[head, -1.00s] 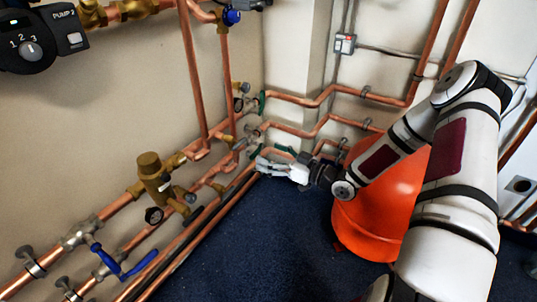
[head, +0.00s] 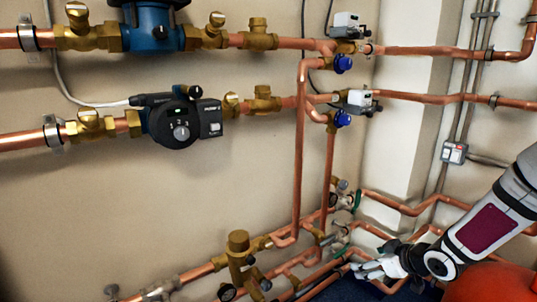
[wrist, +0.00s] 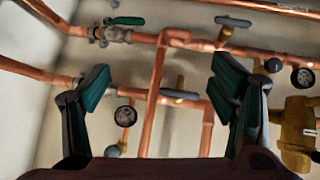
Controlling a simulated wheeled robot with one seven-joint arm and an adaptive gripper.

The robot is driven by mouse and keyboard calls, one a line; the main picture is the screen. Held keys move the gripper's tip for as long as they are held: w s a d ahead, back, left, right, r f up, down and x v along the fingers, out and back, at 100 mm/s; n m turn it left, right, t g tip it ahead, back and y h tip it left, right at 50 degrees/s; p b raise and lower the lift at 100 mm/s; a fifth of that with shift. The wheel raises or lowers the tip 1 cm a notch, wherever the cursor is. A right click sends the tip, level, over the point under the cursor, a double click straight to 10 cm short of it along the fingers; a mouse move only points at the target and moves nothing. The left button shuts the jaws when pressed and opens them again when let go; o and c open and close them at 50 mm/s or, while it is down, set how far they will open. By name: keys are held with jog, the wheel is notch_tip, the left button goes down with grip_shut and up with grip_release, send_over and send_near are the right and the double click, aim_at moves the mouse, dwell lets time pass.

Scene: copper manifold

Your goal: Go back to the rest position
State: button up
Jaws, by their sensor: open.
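My gripper (head: 366,268) is at the lower right in the head view, low in front of the bottom pipes near the corner. In the wrist view my gripper (wrist: 165,95) shows two dark fingers with green pads, spread wide apart. Nothing is held between them. Behind the gap are copper pipes (wrist: 154,95) and a small valve with a yellow stem (wrist: 180,92). I cannot tell the exact gap between the fingertips and the pipes.
A green-handled valve (wrist: 125,21) and two round gauges (wrist: 126,116) are near the fingers. A brass valve body (head: 239,250) stands to the left. An orange vessel (head: 490,283) is beside my arm. A black pump (head: 183,122) sits higher up the wall.

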jog(key=s+d+r+m+g+h, duration=0.2)
jog(key=s+r+m+g+h, duration=0.4)
jog(key=s+r, duration=1.05)
jog(key=s+a+r+m+g+y, duration=0.15)
jog(key=s+a, duration=0.25)
jog(key=s, duration=0.5)
jog(key=s+a+r, duration=0.2)
jog(key=s+a, duration=0.2)
jog(key=s, duration=0.5)
jog(key=s+a+r+g+y, duration=0.15)
jog(key=s+a, duration=0.25)
jog(key=s, duration=0.5)
notch_tip(320, 180, up, 35)
jog(key=t+p, duration=0.4)
jog(key=p, duration=2.9)
jog(key=shift+w+d+h, duration=0.15)
jog(key=shift+d+h, duration=0.15)
jog(key=shift+d, duration=0.05)
